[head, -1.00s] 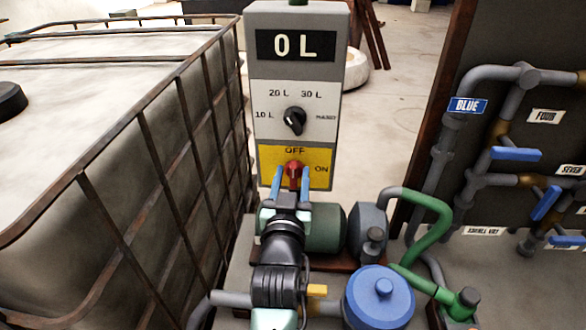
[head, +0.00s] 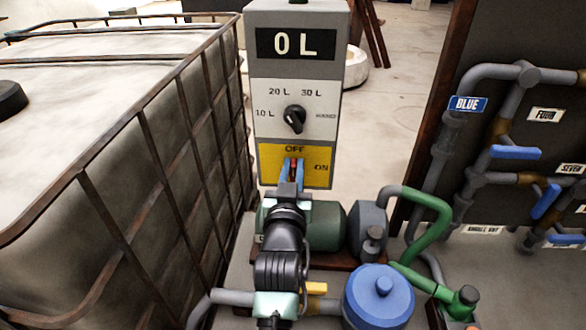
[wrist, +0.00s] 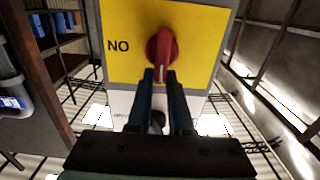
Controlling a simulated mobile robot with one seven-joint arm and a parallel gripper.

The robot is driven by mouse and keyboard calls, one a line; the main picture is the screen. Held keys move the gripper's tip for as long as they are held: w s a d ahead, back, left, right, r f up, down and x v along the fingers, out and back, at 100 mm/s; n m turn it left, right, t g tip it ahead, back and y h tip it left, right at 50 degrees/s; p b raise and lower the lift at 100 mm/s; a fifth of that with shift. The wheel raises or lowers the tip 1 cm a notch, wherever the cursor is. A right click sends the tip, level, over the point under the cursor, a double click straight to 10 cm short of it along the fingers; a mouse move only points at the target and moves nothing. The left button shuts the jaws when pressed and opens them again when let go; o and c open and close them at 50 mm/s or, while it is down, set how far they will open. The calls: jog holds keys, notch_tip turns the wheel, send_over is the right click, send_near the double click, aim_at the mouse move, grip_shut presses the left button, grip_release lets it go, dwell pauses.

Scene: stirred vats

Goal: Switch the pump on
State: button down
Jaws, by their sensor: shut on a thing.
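The red pump switch (head: 294,164) is a knob on the yellow panel (head: 265,164) of the grey control box, with OFF above it and ON to its right. In the wrist view the red switch (wrist: 163,47) appears upside down, its ridge close to vertical, with ON at its left. My gripper (head: 291,168) has its blue fingers closed on either side of the switch. In the wrist view my gripper (wrist: 161,74) covers one end of the ridge. The display (head: 295,44) reads 0 L.
A black dial (head: 295,119) sits above the switch. A caged white tank (head: 100,100) stands close on the left. The green pump (head: 325,228) and a blue-capped vessel (head: 380,298) lie below. Pipes with blue valve handles (head: 515,153) are on the right.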

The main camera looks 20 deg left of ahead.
aim_at(306, 168)
jog(key=shift+f, duration=0.2)
jog(key=m, duration=0.4)
jog(key=d+f+m, duration=0.1)
jog(key=m, duration=0.4)
jog(key=d+m, duration=0.1)
jog(key=m, duration=0.3)
jog(key=shift+w+d+f+m+b, duration=0.1)
jog(key=shift+w+f+m+b, duration=0.2)
jog(key=shift+f+b, duration=0.1)
jog(key=shift+f+m+p, duration=0.25)
jog(key=shift+m+p, duration=0.2)
jog(key=shift+m, duration=0.6)
jog(key=shift+f+m+p, duration=0.2)
jog(key=shift+m+p, duration=0.2)
jog(key=shift+m, duration=0.65)
jog(key=shift+f, duration=0.1)
